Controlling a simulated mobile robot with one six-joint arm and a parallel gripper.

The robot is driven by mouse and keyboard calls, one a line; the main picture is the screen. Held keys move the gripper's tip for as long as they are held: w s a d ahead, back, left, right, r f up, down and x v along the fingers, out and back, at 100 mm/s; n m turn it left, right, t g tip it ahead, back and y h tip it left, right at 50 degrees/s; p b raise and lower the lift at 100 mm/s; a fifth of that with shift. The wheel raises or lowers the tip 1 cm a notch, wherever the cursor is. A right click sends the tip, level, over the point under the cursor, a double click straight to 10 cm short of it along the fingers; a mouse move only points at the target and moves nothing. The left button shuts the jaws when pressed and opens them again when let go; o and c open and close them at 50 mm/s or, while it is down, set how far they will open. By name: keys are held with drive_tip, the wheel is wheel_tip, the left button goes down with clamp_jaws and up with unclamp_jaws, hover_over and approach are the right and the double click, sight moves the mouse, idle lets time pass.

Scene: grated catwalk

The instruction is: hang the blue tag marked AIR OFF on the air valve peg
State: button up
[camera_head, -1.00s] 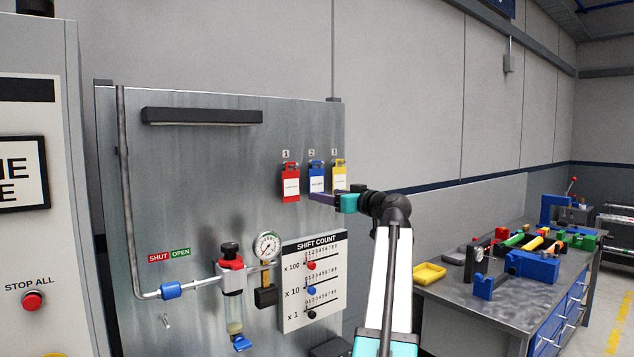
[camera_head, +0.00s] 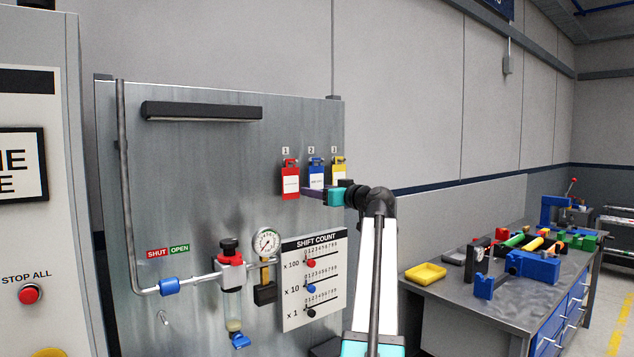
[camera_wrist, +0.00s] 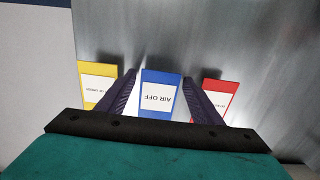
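The blue tag marked AIR OFF (camera_head: 316,180) hangs on the panel under number 2, between a red tag and a yellow tag. It also shows upside down in the wrist view (camera_wrist: 160,97). My gripper (camera_head: 309,193) is at the lower part of the tag. In the wrist view its two dark fingers (camera_wrist: 160,88) stand open, one on each side of the blue tag, close to its edges. A small peg (camera_head: 163,318) sticks out of the panel at lower left, below the pipe with the blue fitting and the SHUT/OPEN label (camera_head: 168,252).
The red tag (camera_head: 290,184) and yellow tag (camera_head: 339,173) hang close beside my fingers. A pressure gauge (camera_head: 267,242), a filter unit (camera_head: 232,280) and the SHIFT COUNT board (camera_head: 312,318) stand out from the panel below. A cluttered workbench (camera_head: 440,296) stands at right.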

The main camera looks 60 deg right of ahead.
drive_tip(key=c, duration=0.7)
drive_tip(key=shift+r+b, duration=0.3)
drive_tip(key=shift+r, duration=0.05)
drive_tip(key=shift+b+v, duration=0.4)
drive_tip(key=shift+v, duration=0.45)
drive_tip(key=shift+s+a+r, duration=0.15)
drive_tip(key=shift+s+r, duration=0.1)
drive_tip(key=shift+s, duration=0.25)
drive_tip(key=shift+s+a+r, duration=0.15)
drive_tip(key=shift+s+r, duration=0.1)
drive_tip(key=shift+s, duration=0.25)
idle(1.1)
drive_tip(key=shift+b+v, duration=0.75)
drive_tip(key=shift+v, duration=1.45)
idle(0.7)
